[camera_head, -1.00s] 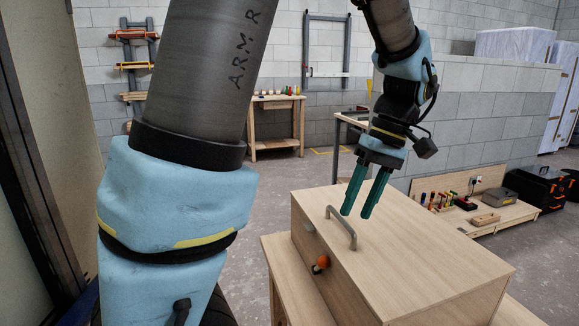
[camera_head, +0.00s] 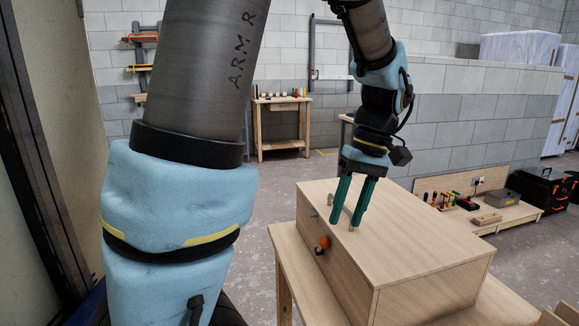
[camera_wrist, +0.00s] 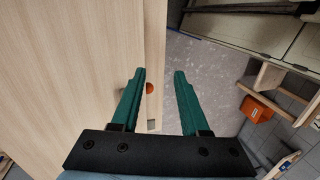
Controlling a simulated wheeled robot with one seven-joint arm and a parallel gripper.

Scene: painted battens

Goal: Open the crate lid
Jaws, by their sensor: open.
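The pale wooden crate (camera_head: 425,288) stands on a wooden bench with its lid (camera_head: 415,235) shut flat.
The bench top (camera_head: 290,250) extends past the crate's left side. A low table (camera_head: 488,217) with colourful tools stands at the right by a grey block wall. Another workbench (camera_head: 282,125) is at the back. Open floor lies left of the crate.

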